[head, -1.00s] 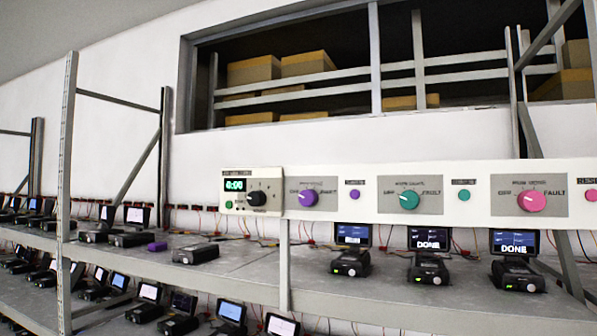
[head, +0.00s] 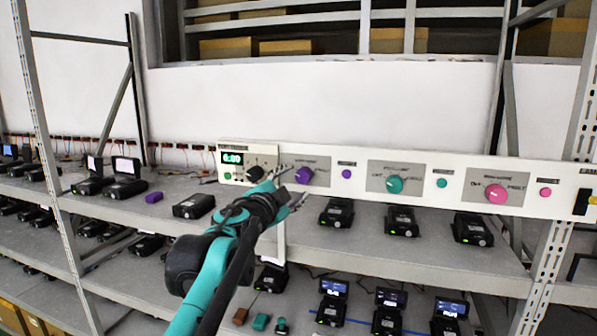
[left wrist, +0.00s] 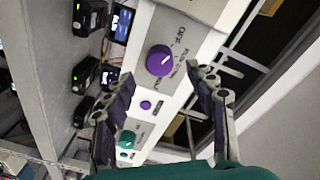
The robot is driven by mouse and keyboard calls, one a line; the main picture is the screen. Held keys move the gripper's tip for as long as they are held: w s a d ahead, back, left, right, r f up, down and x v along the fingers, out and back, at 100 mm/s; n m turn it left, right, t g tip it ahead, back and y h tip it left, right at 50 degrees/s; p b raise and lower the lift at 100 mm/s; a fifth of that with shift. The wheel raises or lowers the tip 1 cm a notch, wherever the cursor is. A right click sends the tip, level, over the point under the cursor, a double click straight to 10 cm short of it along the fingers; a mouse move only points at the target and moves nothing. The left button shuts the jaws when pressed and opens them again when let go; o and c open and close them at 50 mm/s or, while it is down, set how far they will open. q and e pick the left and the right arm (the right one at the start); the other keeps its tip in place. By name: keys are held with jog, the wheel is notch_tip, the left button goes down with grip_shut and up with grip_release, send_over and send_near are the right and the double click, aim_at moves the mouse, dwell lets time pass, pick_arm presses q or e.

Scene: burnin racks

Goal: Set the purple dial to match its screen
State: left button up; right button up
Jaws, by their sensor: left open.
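The purple dial (head: 303,175) sits on the white panel, right of the black knob. In the left wrist view the purple dial (left wrist: 160,60) shows a white pointer line and printed labels around it, only partly readable. My left gripper (head: 291,188) is open and empty in front of the panel by the dial. In the left wrist view its fingers (left wrist: 158,78) stand on either side of the dial, apparently short of it. A lit screen (left wrist: 122,22) shows beside the panel there, too small to read. The screen below the dial is hidden in the head view.
The panel also carries a teal dial (head: 394,184), a pink dial (head: 496,194), a small purple button (head: 346,174) and a green display (head: 231,158). Black devices (head: 337,212) stand on the shelf below. A purple block (head: 153,197) lies to the left. Rack posts stand at both sides.

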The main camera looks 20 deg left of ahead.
aim_at(301, 177)
pick_arm(q)
jog(key=w, duration=0.3)
jog(key=w+p, duration=0.1)
jog(key=w, duration=0.1)
jog(key=shift+w+d, duration=0.25)
jog(key=c, duration=1.2)
